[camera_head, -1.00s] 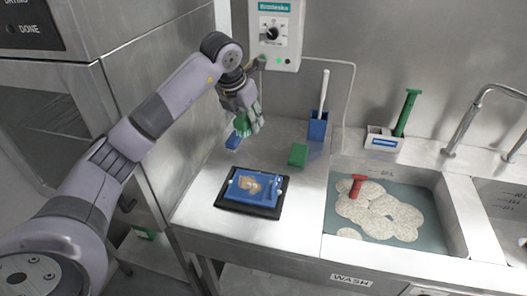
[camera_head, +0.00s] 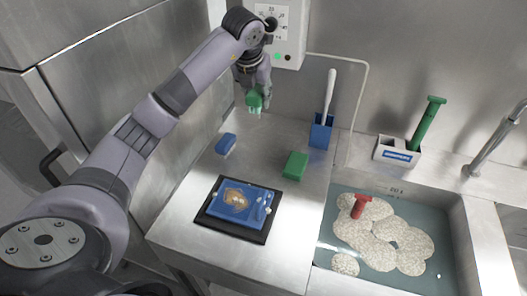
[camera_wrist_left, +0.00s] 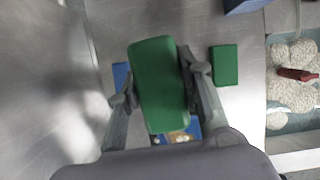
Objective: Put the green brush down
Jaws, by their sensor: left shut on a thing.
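The green brush (camera_head: 254,100), a rounded green block, is held in my left gripper (camera_head: 258,98) above the back left of the steel counter. In the left wrist view the green brush (camera_wrist_left: 160,85) sits between the two fingers of the left gripper (camera_wrist_left: 160,88), which touch its sides. Its underside is hidden. In the head view it appears apart from the counter, with bare steel below it. My right gripper is in neither view.
A blue block (camera_head: 226,144) and a second green block (camera_head: 295,165) lie on the counter (camera_head: 190,190). A black-and-blue tray (camera_head: 210,212) is in front. A blue holder (camera_head: 321,135) stands behind. The sink (camera_head: 450,215) is right, with a white box (camera_head: 392,150) behind it.

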